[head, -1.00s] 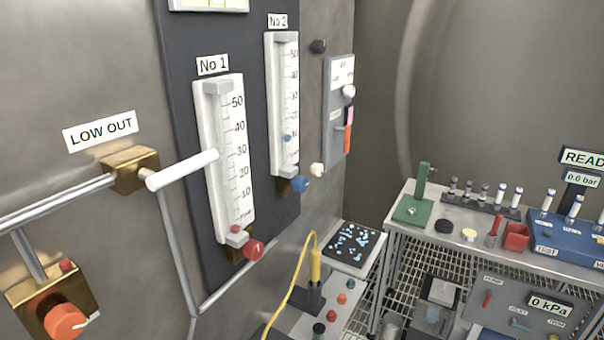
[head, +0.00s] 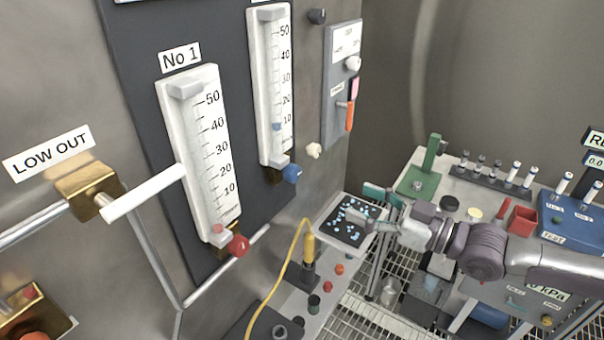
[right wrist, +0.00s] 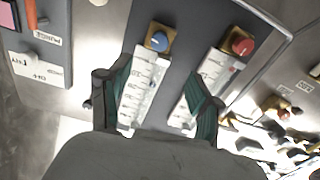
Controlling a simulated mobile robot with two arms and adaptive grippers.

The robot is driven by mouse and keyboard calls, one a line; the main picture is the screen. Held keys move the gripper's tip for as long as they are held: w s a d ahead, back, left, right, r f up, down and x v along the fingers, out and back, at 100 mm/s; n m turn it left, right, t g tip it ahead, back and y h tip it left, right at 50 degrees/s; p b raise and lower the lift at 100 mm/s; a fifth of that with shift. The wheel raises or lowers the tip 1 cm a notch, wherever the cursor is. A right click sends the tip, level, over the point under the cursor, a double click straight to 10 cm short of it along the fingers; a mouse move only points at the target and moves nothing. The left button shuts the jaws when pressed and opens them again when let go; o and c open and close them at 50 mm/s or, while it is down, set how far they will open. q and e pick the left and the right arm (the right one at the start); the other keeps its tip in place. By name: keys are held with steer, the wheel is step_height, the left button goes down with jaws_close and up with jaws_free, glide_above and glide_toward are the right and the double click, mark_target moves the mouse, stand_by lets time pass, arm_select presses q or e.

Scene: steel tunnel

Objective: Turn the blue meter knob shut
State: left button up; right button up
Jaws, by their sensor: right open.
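The blue meter knob (head: 292,173) sits at the foot of the right-hand flow meter (head: 271,90) on the dark wall panel. In the right wrist view the blue knob (right wrist: 158,41) shows upside down on its brass block, ahead of the fingers. My right gripper (head: 373,208) is open and empty, to the right of the blue knob and lower in the head view, in front of the speckled tray. Its teal fingers (right wrist: 160,70) stand apart in the right wrist view, and nothing is between them in grip. My left gripper is not in view.
The red knob (head: 238,245) of meter No 1 (head: 200,150) is left of the blue one. A cream knob (head: 313,150) and a grey panel with an orange lever (head: 349,116) are close on the right. A white lever (head: 143,193) sticks out at left.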

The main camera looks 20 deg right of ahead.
glide_toward(297, 176)
steer(key=x, duration=0.6)
steer(key=shift+w+a+r, duration=0.2)
steer(key=shift+w, duration=0.1)
steer(key=shift+w+a+f+p, duration=0.15)
steer(key=shift+w+a+p, duration=0.2)
steer(key=shift+w+a, duration=0.15)
steer(key=shift+d, duration=0.1)
steer(key=shift+c, duration=0.3)
steer(key=c, duration=1.1)
